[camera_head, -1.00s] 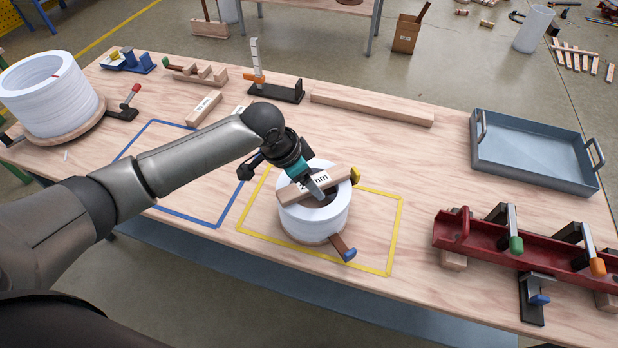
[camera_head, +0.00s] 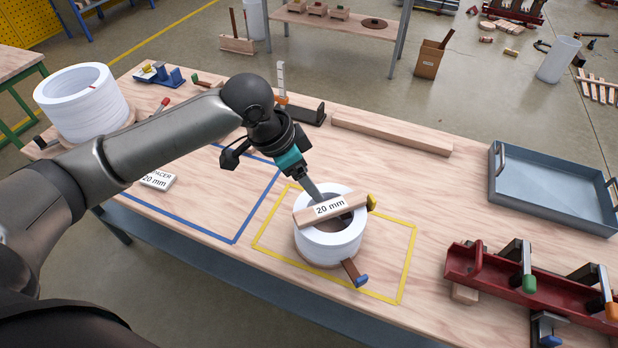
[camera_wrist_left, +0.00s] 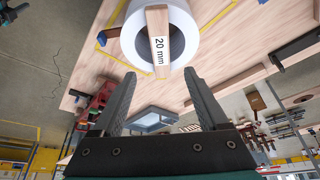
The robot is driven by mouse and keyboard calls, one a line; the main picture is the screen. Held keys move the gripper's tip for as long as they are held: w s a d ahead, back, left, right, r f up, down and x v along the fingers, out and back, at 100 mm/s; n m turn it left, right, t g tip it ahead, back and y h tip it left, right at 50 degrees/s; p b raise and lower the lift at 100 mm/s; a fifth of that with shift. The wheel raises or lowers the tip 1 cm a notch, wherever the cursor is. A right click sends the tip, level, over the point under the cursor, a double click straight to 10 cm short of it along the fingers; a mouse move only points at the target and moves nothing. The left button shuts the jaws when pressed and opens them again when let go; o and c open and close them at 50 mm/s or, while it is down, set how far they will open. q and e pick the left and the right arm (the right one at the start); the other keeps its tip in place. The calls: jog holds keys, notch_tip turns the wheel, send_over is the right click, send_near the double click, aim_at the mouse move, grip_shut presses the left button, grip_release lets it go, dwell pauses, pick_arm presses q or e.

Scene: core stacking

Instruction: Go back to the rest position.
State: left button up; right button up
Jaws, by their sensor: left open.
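My left gripper (camera_head: 316,192) is open and empty, just behind and above a wooden spacer marked 20 mm (camera_head: 331,207). The spacer lies across the top of a white ring stack (camera_head: 328,243), spanning its central hole. The stack stands inside the yellow taped square (camera_head: 404,270). In the left wrist view the open fingers (camera_wrist_left: 162,95) have clear space between them, and the spacer (camera_wrist_left: 158,35) lies beyond them on the white stack (camera_wrist_left: 182,35). My right gripper is not in view.
A taller white ring stack (camera_head: 85,105) stands at the far left. Another spacer (camera_head: 157,180) lies near the blue taped area. A long wooden bar (camera_head: 392,134) lies at the back. A blue-grey tray (camera_head: 555,190) and a red clamp fixture (camera_head: 500,283) occupy the right side.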

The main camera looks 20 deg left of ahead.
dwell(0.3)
pick_arm(q)
jog(key=s+d+f+n, duration=0.1)
jog(key=s+d+f, duration=0.4)
jog(key=s+d, duration=0.25)
jog(key=s+a+f+n+y, duration=0.35)
jog(key=s+a+n, duration=0.35)
jog(key=s, duration=0.5)
notch_tip(320, 180, down, 26)
jog(key=s+f+m+g+b, duration=0.1)
jog(key=s+b, duration=0.1)
jog(key=b, duration=0.2)
jog(key=s+a+f+g+b, duration=0.1)
jog(key=s+a+f+b, duration=0.2)
jog(key=s+f, duration=1.1)
jog(key=shift+s+a+f, duration=0.2)
jog(key=shift+s+f, duration=0.15)
jog(key=shift+f, duration=0.55)
